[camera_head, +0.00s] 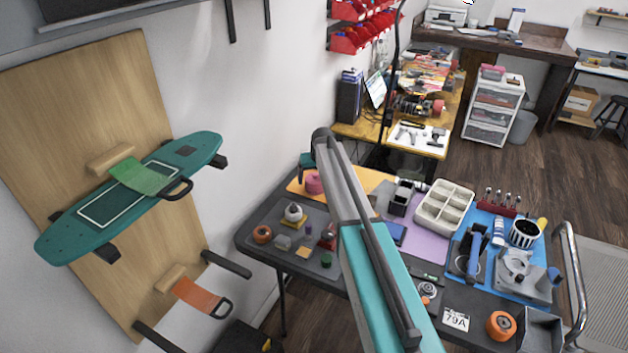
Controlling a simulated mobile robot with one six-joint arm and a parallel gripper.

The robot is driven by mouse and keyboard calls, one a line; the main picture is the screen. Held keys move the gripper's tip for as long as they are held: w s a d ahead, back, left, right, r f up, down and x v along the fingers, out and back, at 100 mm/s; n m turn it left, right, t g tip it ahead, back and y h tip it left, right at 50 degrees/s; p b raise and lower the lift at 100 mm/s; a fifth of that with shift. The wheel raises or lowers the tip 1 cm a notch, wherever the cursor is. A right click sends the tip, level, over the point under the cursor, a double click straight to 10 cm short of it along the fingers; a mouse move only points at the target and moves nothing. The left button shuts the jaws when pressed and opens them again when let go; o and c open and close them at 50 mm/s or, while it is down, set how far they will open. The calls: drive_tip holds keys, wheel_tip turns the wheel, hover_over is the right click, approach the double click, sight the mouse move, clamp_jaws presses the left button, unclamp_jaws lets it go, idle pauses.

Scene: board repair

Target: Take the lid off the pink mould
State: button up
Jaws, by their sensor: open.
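The pink mould (314,184) is a small round pink thing on the orange mat (295,188), at the back left of the work table. It is small in the picture, and I cannot make out its lid apart from its body. My arm crosses the middle of the view, just right of the mould, and hides part of the table. My gripper cannot be made out in this view.
A dark grey mat (262,218) with several small parts lies in front of the mould. A cream compartment tray (445,207), a blue mat and tools crowd the table's right side. A teal skateboard (130,195) hangs on the wooden wall panel at left.

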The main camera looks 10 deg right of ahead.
sight(315, 175)
drive_tip(key=c, duration=1.1)
drive_tip(key=shift+r, duration=0.15)
drive_tip(key=shift+r+b, duration=0.45)
drive_tip(key=shift+r, duration=0.3)
drive_tip(key=shift+r+b, duration=0.4)
drive_tip(key=shift+r, duration=0.5)
drive_tip(key=s+r+b, duration=0.1)
drive_tip(key=s+b, duration=0.2)
drive_tip(key=s, duration=1.3)
drive_tip(key=shift+r, duration=0.2)
